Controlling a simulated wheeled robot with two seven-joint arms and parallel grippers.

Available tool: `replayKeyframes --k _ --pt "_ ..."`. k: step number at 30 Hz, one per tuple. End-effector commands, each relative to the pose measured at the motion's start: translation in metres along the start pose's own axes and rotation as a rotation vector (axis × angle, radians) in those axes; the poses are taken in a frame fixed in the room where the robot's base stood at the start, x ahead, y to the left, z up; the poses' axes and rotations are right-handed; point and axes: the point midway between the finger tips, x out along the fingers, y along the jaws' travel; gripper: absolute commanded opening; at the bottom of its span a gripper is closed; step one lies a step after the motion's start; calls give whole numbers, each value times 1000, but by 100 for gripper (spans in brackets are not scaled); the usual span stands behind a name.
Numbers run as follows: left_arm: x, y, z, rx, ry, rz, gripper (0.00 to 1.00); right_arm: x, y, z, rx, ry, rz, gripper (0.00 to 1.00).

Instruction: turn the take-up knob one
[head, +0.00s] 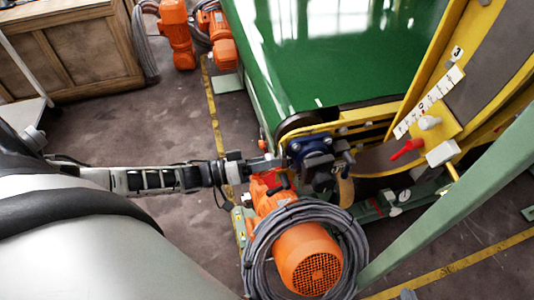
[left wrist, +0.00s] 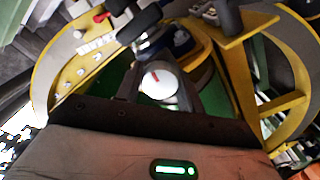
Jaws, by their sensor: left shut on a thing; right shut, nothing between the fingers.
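The take-up knob (left wrist: 160,82) is a round white disc with a red mark on its face, in the middle of the left wrist view. The two dark fingers of my left gripper (left wrist: 159,92) stand on either side of it and are shut on it. In the head view my left gripper (head: 278,162) reaches in from the left to the blue bearing block (head: 312,148) at the corner of the green belt. The knob is hidden there by the gripper and nearby parts. My right gripper cannot be made out in either view.
An orange motor (head: 308,260) wrapped in grey cable stands just below the gripper. A yellow ring frame (head: 440,110) with a white scale and a red lever (head: 406,149) is at the right. A green beam (head: 450,205) crosses the lower right.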

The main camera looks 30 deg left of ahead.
Motion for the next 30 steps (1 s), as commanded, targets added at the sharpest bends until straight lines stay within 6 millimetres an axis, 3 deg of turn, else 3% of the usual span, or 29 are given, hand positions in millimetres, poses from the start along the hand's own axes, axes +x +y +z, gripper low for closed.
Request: replayKeyframes --k 6,7,9,23,26,30 --pt "-1 -1 0 1 -1 -2 15 0 0 -1 -1 2 0 0" --pt "-1 -1 0 1 -1 -2 46 0 0 -1 0 2 0 0" --pt "-1 -1 0 1 -1 -2 60 0 0 -1 0 2 0 0" --pt "-2 0 0 1 -1 -1 60 0 0 0 0 -1 1 0" --pt "-10 -1 0 2 -2 -2 60 1 0 1 0 -2 1 0" --pt "-36 -1 1 0 -5 -5 60 1 0 2 0 -3 0 0"
